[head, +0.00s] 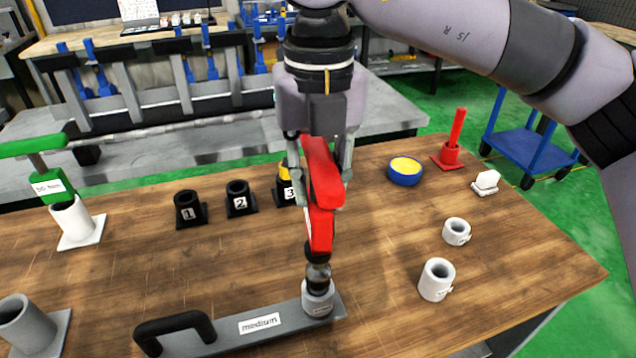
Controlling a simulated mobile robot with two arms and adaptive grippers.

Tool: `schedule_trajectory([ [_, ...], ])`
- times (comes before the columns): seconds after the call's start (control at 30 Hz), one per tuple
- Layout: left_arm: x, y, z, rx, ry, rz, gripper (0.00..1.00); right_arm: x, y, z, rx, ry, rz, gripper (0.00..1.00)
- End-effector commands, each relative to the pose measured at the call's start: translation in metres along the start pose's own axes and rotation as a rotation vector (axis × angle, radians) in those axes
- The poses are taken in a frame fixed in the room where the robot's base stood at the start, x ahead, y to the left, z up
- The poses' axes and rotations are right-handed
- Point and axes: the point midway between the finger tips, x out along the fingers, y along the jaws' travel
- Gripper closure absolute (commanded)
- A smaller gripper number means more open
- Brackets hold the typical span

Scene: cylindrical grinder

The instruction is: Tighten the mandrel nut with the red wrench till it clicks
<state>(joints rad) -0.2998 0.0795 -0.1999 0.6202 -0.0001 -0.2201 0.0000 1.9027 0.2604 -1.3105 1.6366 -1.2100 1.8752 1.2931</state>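My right gripper (320,170), whose arm comes in from the right, is shut on the red wrench (321,185). The wrench hangs below it, with its black lower end (317,252) right over the top of the mandrel (318,275). The mandrel stands upright in a grey collar (318,298) at the right end of a grey bar labelled "medium" (220,335). The nut is hidden or too small to make out, and I cannot tell whether the wrench is seated on it. My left gripper is not in view.
A green-handled tool labelled 50 Nm (50,186) stands in a white holder at left. Black numbered holders (190,210) stand behind. A blue bowl (405,175), red holder (449,157) and white rings (436,280) are at right. The table's front right is clear.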

Motion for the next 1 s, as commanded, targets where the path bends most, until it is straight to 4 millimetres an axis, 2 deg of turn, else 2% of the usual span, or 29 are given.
schedule_trajectory([
  [0.03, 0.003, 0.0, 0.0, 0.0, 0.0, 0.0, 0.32, 0.006, 0.0, -0.001, 0.015, 0.01, -0.007, 1.0],
  [0.37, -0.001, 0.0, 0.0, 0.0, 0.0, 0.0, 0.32, 0.003, 0.0, -0.001, -0.062, 0.01, -0.007, 1.0],
  [1.0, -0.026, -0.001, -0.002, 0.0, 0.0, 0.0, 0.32, -0.038, 0.0, 0.0, -0.059, 0.001, -0.002, 1.0],
])
